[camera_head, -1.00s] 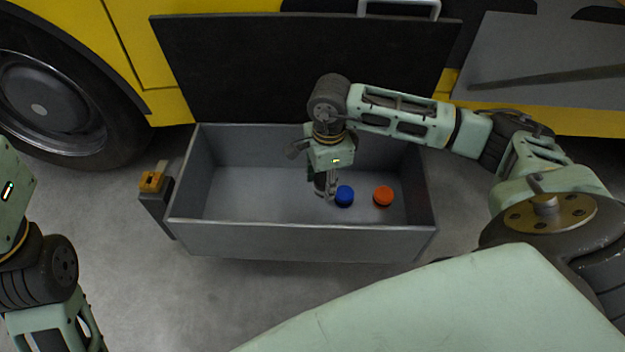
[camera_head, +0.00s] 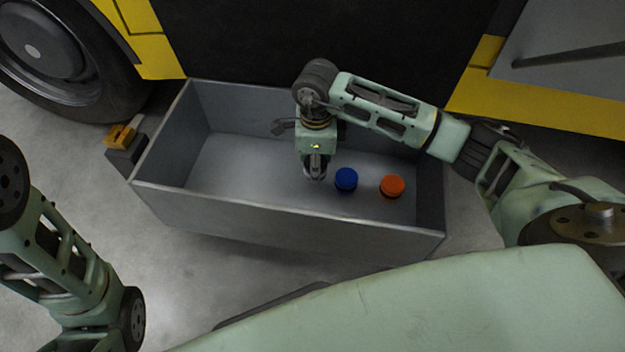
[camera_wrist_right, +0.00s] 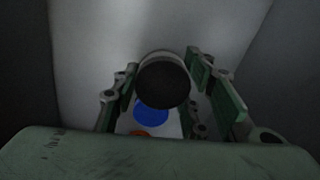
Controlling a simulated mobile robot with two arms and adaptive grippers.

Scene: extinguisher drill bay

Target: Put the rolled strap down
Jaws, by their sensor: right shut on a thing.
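My right gripper (camera_head: 315,170) points down inside the grey open box and is shut on a dark round thing, which I take to be the rolled strap. In the right wrist view the strap (camera_wrist_right: 163,84) shows as a black round face with a pale rim, between the fingers of the right gripper (camera_wrist_right: 165,95). In the head view the fingers mostly hide it, and I cannot tell whether it touches the box floor. My left arm shows at the lower left, but its gripper is out of view.
The grey box (camera_head: 290,215) holds a blue round thing (camera_head: 346,179) and an orange one (camera_head: 392,185), both right of my right gripper. The box floor to the left is clear. A block with a yellow-orange top (camera_head: 120,137) stands outside the box's left end. A wheel (camera_head: 60,60) is behind.

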